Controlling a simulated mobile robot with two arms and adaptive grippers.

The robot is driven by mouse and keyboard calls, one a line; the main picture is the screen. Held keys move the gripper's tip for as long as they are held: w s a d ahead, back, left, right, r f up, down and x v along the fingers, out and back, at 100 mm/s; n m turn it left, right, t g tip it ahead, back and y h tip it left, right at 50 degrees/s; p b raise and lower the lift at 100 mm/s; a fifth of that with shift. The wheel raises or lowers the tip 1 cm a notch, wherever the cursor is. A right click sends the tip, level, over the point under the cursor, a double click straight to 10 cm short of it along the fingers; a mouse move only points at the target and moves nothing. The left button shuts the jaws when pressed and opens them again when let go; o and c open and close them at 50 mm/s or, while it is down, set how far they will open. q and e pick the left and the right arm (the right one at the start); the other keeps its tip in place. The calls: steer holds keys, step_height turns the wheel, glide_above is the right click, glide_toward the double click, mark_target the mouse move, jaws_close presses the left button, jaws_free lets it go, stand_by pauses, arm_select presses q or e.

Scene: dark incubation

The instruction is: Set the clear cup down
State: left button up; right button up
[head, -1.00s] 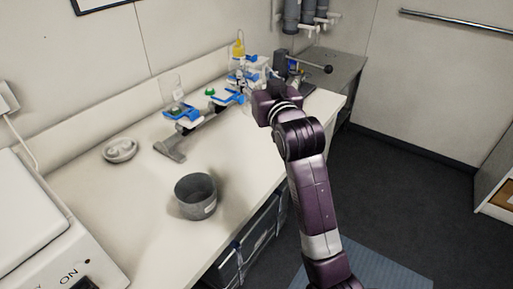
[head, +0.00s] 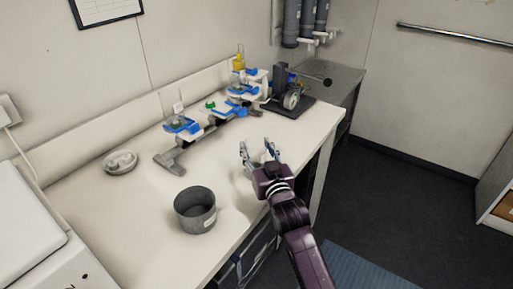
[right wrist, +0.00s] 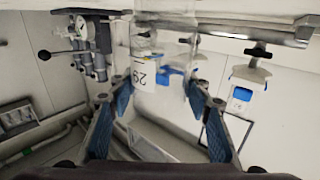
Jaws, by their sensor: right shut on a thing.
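My right gripper (head: 258,152) is over the right part of the white bench, near its front edge. In the right wrist view its two blue-padded fingers (right wrist: 158,92) are closed on the sides of a see-through clear cup (right wrist: 162,62) with a white label reading "29". In the head view the cup barely shows between the fingers. I cannot tell from there whether its base touches the bench (head: 150,210). My left gripper is not in view.
A grey pot (head: 196,211) stands left of my gripper. A shallow white dish (head: 120,162) lies behind it. A stand with blue clamps (head: 184,127) and a dark device (head: 291,98) stand along the back. The bench between pot and gripper is clear.

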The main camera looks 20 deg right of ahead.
steer(key=shift+f, duration=0.15)
steer(key=o, duration=1.2)
steer(key=shift+r, duration=0.25)
steer(key=shift+s+f, duration=0.15)
steer(key=shift+s, duration=0.15)
steer(key=s+b, duration=0.1)
steer(key=s, duration=1)
steer(key=shift+s, duration=0.2)
